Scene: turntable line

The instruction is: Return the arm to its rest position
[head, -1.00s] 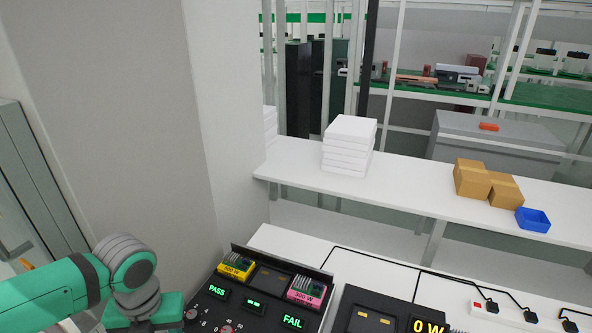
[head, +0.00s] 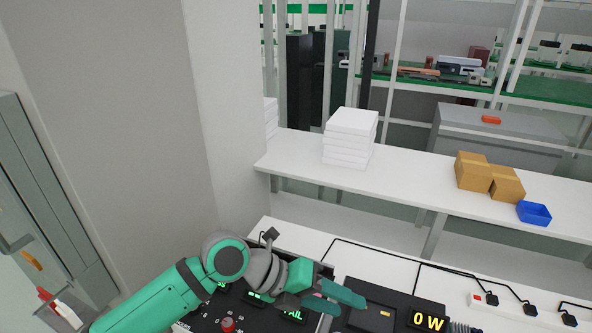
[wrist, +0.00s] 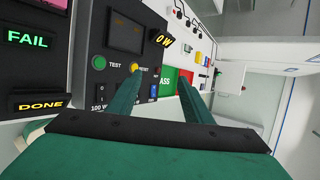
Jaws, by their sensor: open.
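My green arm (head: 165,303) reaches from the lower left across the front of the white bench. My gripper (head: 348,302) is in the air near the dark control panels, with its two green fingers apart and nothing between them. In the wrist view my gripper (wrist: 160,84) also shows open and empty, its fingers pointing toward a black panel (wrist: 124,55) with a green TEST button and a yellow button. The arm and wrist hide much of the PASS/FAIL panel (head: 255,312) in the head view.
A second dark panel reading 0 W (head: 385,315) lies right of my gripper. Behind, a white shelf (head: 420,195) holds white boxes (head: 349,138), cardboard boxes (head: 488,175) and a blue bin (head: 534,213). A power strip (head: 520,308) with cables lies at right. A grey wall (head: 115,110) stands at left.

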